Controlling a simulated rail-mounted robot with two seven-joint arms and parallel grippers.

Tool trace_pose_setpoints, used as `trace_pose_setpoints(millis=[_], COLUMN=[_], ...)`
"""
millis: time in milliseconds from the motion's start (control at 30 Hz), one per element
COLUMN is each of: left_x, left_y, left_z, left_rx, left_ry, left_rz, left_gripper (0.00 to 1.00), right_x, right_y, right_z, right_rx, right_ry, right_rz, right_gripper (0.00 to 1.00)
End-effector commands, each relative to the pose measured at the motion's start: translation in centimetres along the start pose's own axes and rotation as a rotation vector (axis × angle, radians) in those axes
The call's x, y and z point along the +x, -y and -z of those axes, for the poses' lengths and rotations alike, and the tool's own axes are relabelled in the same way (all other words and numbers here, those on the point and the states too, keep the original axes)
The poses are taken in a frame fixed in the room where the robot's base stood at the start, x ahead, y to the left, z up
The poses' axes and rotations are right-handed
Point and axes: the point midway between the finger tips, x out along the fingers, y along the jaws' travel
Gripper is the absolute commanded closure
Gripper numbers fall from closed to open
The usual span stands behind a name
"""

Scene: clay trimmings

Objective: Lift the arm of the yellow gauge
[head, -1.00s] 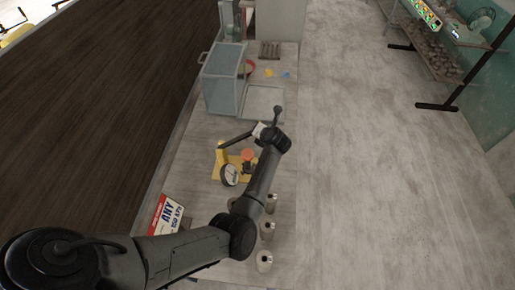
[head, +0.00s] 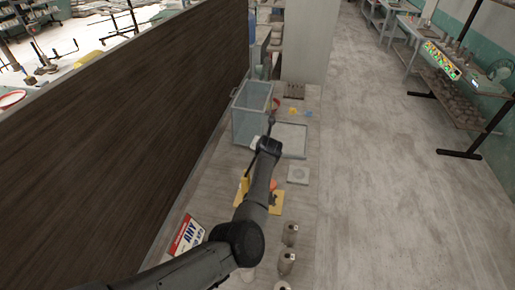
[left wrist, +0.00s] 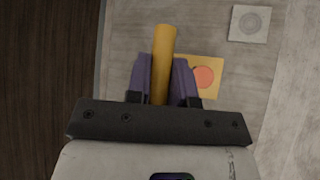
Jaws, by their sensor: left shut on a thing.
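The yellow gauge (head: 275,203) stands on the worktop, mostly hidden behind my left arm in the head view. In the left wrist view its flat yellow base (left wrist: 212,62) carries an orange-red disc (left wrist: 204,77). The gauge's yellow arm (left wrist: 163,42) rises between the purple fingers of my left gripper (left wrist: 162,80). The fingers are shut on this arm, one on each side, with its far end sticking out beyond them. My right gripper is in neither view.
A dark wooden panel (head: 130,120) stands along the left. A glass-sided box (head: 251,115) and a shallow tray (head: 290,140) lie beyond the gauge. A pale square tile (head: 298,174) lies to its right. Several metal cylinders (head: 287,262) and a sign (head: 187,234) are nearer.

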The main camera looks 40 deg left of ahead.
Motion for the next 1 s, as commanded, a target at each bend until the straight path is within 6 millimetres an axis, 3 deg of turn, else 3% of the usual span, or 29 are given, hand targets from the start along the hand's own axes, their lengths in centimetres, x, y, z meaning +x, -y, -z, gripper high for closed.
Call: trace_pose_setpoints(millis=[400, 433, 667, 1000], left_x=[0.21, 0.21, 0.12, -0.28], left_y=[-0.09, -0.09, -0.03, 0.05], left_z=[0.18, 0.18, 0.09, -0.01], left_rx=[0.004, 0.003, 0.003, 0.001], left_ry=[-0.001, -0.001, 0.000, 0.001], left_rz=[-0.002, -0.002, -0.001, 0.000], left_gripper=[1.00, 0.76, 0.54, 0.54], right_x=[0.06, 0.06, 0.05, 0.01], right_y=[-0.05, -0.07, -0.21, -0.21], right_z=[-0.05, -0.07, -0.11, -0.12], right_rx=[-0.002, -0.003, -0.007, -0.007], right_ry=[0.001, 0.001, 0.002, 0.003], right_rz=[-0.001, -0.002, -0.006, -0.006], right_gripper=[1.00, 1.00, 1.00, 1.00])
